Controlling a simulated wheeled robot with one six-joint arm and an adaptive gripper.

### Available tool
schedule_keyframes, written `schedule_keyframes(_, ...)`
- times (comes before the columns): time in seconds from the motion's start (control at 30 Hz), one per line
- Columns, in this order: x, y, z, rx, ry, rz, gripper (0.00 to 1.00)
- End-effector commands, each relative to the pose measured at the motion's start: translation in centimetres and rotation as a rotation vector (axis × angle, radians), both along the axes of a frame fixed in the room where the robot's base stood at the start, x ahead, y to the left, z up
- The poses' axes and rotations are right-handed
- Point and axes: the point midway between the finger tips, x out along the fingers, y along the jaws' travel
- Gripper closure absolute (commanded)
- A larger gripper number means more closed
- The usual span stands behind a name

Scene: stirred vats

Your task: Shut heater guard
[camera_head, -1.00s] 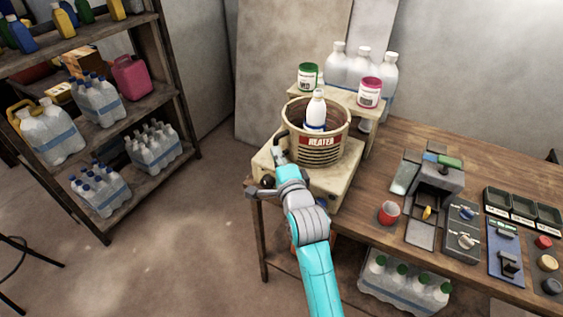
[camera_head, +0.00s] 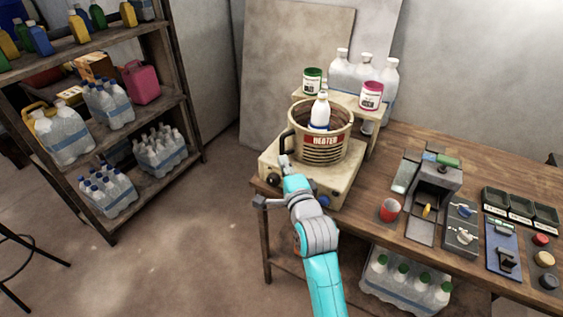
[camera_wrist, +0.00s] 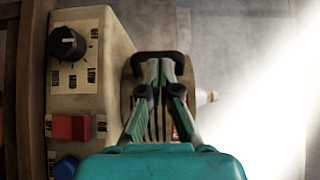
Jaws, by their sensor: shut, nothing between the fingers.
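The heater guard (camera_head: 318,153) is a beige, slatted round shell with a red HEATER label, standing on the cream heater base (camera_head: 335,184). A white bottle (camera_head: 320,112) stands inside it. A black handle (camera_head: 287,143) sticks out on the guard's left side. It also shows in the wrist view (camera_wrist: 157,55) as a black arch just ahead of my fingers. My gripper (camera_head: 284,160) is shut and empty, close to the handle; in the wrist view my fingertips (camera_wrist: 160,68) point at it. I cannot tell whether they touch it. The guard's far side is hidden.
The base carries a black dial (camera_wrist: 67,45), a red switch (camera_wrist: 70,127) and a blue knob (camera_wrist: 65,167).

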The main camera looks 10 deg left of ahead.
Motion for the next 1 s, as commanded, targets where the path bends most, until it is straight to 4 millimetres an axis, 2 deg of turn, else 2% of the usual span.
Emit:
schedule_keyframes(0.6, -8.2, -1.9, -0.1, 0.0, 0.003, 0.001, 1.0)
schedule_keyframes(0.9, -9.1, -2.2, 0.0, -0.001, 0.002, 0.0, 1.0)
schedule_keyframes(1.0, -9.4, -2.6, -0.6, -0.016, 0.0, -0.005, 1.0)
